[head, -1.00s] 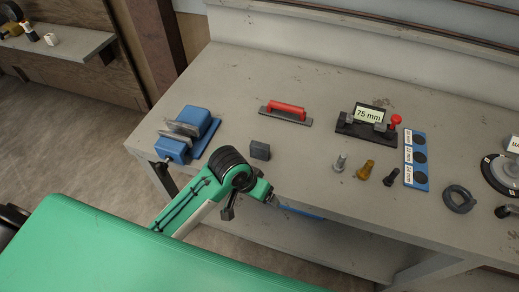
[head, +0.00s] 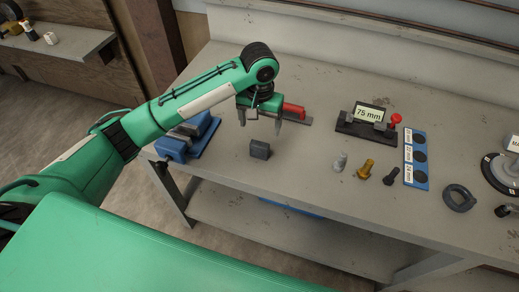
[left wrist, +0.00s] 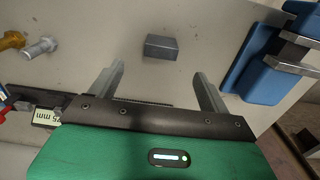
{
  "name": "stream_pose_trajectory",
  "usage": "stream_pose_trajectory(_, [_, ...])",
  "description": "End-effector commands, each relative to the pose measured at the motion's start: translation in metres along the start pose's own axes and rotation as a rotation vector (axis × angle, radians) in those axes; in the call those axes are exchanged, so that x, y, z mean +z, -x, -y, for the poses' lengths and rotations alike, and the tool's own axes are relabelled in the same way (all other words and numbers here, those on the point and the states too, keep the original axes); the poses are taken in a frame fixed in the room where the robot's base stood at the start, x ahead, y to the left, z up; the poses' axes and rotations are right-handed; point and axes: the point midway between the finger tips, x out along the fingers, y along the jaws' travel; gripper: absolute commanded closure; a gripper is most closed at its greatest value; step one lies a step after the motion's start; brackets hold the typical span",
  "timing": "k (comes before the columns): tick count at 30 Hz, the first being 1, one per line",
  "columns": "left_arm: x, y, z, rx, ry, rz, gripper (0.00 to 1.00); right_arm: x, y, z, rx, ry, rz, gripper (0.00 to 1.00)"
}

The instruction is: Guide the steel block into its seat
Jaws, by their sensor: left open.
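The dark grey steel block (head: 260,149) stands on the bench near its front edge. It also shows in the left wrist view (left wrist: 161,48), ahead of the fingertips and between their lines. My left gripper (head: 261,122) is open and empty, pointing down above and just behind the block; in the left wrist view its two fingers (left wrist: 158,74) are spread apart, clear of the block. The black fixture (head: 366,128) with a "75 mm" plate and red knob stands to the right. The blue vise (head: 203,137) is on the left, partly hidden by my arm. I cannot tell which is the seat.
A red-handled tool (head: 294,111) lies behind my gripper, partly covered. The bench between block and bolts is clear.

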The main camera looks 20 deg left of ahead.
Motion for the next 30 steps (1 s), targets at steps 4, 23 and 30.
stream_pose_trajectory(4, [-0.001, -0.011, 0.003, -0.008, 0.011, 0.008, 0.20, -0.001, 0.003, 0.003, -0.003, 0.000, -0.001, 0.64])
stream_pose_trajectory(23, [-0.003, -0.096, 0.003, -0.007, 0.009, 0.006, 0.20, -0.001, 0.020, -0.006, 0.006, 0.001, 0.001, 0.64])
stream_pose_trajectory(30, [-0.006, -0.130, 0.004, -0.005, 0.008, 0.005, 0.20, -0.002, 0.028, -0.007, 0.007, 0.001, 0.001, 0.64])
